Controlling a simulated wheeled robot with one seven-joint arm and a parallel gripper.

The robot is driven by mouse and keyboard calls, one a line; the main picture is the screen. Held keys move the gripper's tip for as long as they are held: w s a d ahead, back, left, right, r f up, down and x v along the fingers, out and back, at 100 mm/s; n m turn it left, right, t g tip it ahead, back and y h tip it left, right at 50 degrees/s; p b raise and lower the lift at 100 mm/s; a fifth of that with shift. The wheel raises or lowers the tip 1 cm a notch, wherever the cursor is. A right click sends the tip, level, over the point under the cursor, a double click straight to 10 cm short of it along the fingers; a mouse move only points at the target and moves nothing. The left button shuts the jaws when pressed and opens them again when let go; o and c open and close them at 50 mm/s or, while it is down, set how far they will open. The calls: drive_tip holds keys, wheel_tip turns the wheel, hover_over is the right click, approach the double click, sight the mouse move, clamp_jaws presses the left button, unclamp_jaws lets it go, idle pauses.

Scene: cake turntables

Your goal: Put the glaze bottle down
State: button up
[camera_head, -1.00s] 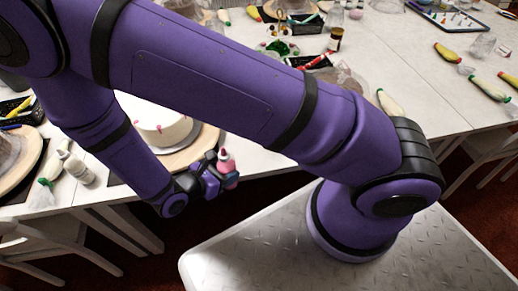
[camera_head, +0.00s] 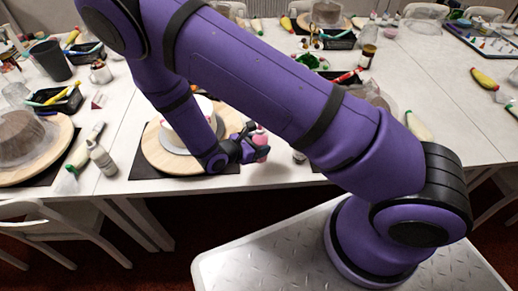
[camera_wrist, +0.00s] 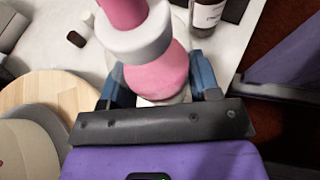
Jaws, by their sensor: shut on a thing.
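The glaze bottle is pink with a pale grey collar. My gripper (camera_head: 253,143) is shut on the glaze bottle (camera_head: 261,146), near the front edge of the white table (camera_head: 290,172). In the wrist view the pink bottle (camera_wrist: 157,77) sits between the two blue fingers of my gripper (camera_wrist: 155,88). Whether the bottle's base touches the table is hidden.
A white cake (camera_head: 181,124) stands on a wooden turntable (camera_head: 157,152) just left of my gripper. A brown bottle with a white label (camera_wrist: 207,14) stands beyond the glaze bottle. A grey-white bottle (camera_head: 102,159) stands further left. Some bare table shows right of my gripper.

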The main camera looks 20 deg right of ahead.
drive_tip(key=shift+w+d, duration=0.25)
drive_tip(key=shift+w, duration=0.05)
drive_tip(key=shift+w+d+f, duration=0.1)
drive_tip(key=shift+w+f, duration=0.05)
drive_tip(key=shift+f, duration=1.65)
drive_tip(key=shift+f, duration=0.15)
drive_tip(key=o, duration=0.7)
drive_tip(key=shift+c, duration=0.2)
